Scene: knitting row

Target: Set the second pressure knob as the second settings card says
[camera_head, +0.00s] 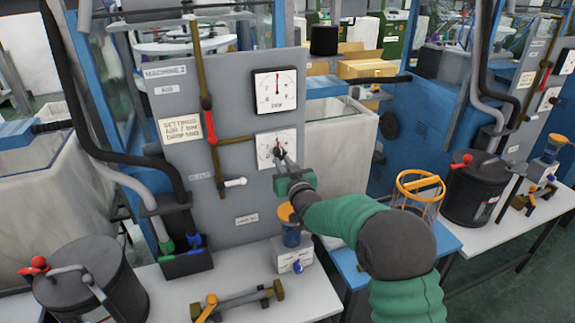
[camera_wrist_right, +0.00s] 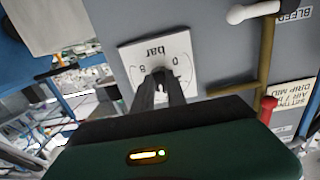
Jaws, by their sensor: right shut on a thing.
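The second settings card (camera_head: 181,129) is on the grey panel marked MACHINE 2. It appears to read AIR 7 and DRIP MID; the rest is too small to be sure. The pressure knob sits at the centre of the white dial plate (camera_head: 265,147), below a round-scaled gauge (camera_head: 275,91). The plate also shows upside down in the right wrist view (camera_wrist_right: 181,50), with "bar", 0 and 8. My right gripper (camera_head: 281,157) is shut on the knob; its fingers (camera_wrist_right: 159,84) hide most of it and where it points. My left gripper is out of view.
A red-handled lever (camera_head: 210,127) on a brass pipe and a white bleed handle (camera_head: 235,182) are left of the dial. Below stand a white table (camera_head: 180,292), a black pot (camera_head: 90,280) and an orange-topped blue cup (camera_head: 291,235). Another machine stands at right.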

